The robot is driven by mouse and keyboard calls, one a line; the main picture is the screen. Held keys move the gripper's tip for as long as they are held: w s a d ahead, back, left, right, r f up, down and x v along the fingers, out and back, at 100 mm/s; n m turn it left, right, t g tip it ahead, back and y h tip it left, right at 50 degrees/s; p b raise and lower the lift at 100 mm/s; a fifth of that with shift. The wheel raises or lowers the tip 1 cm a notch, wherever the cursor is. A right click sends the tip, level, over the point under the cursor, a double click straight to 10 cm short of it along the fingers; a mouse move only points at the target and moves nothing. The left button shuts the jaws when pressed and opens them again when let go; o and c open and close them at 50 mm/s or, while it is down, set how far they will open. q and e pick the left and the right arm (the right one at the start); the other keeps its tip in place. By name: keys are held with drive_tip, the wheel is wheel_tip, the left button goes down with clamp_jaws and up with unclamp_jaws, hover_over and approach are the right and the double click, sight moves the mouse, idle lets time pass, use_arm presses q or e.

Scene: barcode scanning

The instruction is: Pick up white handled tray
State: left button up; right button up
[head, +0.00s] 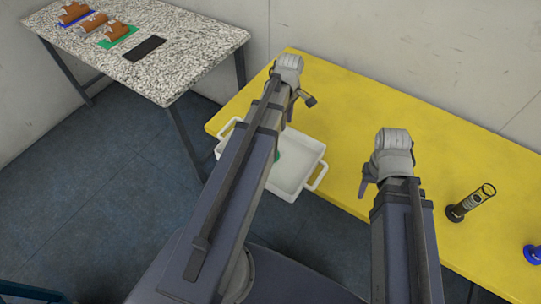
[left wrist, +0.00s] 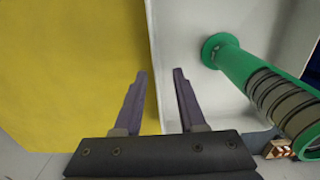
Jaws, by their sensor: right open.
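The white handled tray (head: 310,160) is at the near edge of the yellow table in the head view, with handles at its left and right ends. My left arm crosses over it and hides its middle. My left gripper (head: 308,98) is past the tray's far side in the head view. In the left wrist view my left gripper (left wrist: 160,72) is open and empty, with the tray's wall (left wrist: 153,45) running up between its fingertips; contact cannot be told. My right gripper (head: 365,185) is open and empty, right of the tray.
A green ribbed cylinder (left wrist: 243,65) is in the tray. The yellow table (head: 400,105) has free room behind. A black cylinder (head: 470,202) and a blue object (head: 533,254) stand at right. A speckled table (head: 185,65) holds clipboards (head: 118,33) and a black pad (head: 145,48).

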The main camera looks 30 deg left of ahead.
sight(287, 135)
use_arm(q)
drive_tip(key=f+b, duration=0.4)
drive_tip(key=f, duration=0.1)
drive_tip(key=shift+w+d, duration=0.3)
use_arm(e)
wheel_tip(287, 135, down, 5)
drive_tip(key=shift+r, duration=0.1)
use_arm(q)
drive_tip(key=shift+r, duration=0.1)
clamp_jaws()
idle(0.7)
